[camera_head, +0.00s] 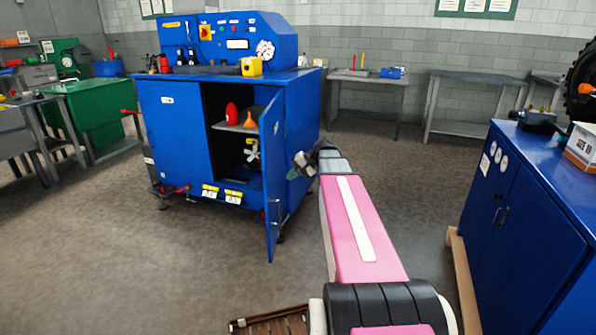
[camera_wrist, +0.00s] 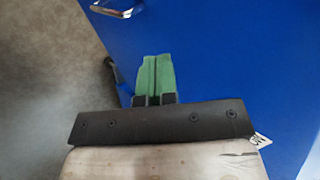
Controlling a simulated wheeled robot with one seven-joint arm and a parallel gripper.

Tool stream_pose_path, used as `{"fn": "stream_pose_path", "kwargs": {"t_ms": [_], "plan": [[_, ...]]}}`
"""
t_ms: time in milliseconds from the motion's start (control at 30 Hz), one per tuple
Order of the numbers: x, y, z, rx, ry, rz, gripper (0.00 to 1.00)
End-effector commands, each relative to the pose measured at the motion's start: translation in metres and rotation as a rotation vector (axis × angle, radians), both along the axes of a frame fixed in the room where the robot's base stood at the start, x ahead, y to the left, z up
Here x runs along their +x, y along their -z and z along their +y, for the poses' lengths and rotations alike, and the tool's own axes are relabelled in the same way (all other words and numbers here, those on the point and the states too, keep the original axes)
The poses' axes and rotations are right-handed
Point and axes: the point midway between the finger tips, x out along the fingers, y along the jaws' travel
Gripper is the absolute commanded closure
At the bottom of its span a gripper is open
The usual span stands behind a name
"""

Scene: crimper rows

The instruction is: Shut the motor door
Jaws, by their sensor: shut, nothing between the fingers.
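The motor door (camera_head: 271,178) is the open blue door of the blue machine cabinet (camera_head: 178,130). It swings out toward the front, and the dark compartment behind it shows. My gripper (camera_head: 301,164) is just right of the door in the head view, near its outer side. In the wrist view my gripper (camera_wrist: 155,62) has its green fingers together with nothing between them. A blue panel (camera_wrist: 240,70) with a silver handle (camera_wrist: 112,10) fills most of that view ahead of the fingers. I cannot tell whether the fingers touch it.
Inside the cabinet are a red object (camera_head: 231,113), an orange funnel (camera_head: 249,120) and a fan-like part (camera_head: 252,152). A blue cupboard (camera_head: 525,215) stands at the right. A wooden slatted item (camera_head: 272,322) lies at the bottom. The floor left of the door is clear.

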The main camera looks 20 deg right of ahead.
Motion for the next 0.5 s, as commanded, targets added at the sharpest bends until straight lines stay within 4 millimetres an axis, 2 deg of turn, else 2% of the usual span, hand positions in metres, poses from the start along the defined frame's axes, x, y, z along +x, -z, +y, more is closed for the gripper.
{"fn": "stream_pose_path", "kwargs": {"t_ms": [200,300,500], "plan": [[0.011,0.028,0.028,0.0,-0.001,0.001,1.0],[0.016,0.025,0.043,0.0,-0.001,0.0,1.0],[0.022,0.025,0.059,-0.001,-0.001,0.0,1.0]]}}
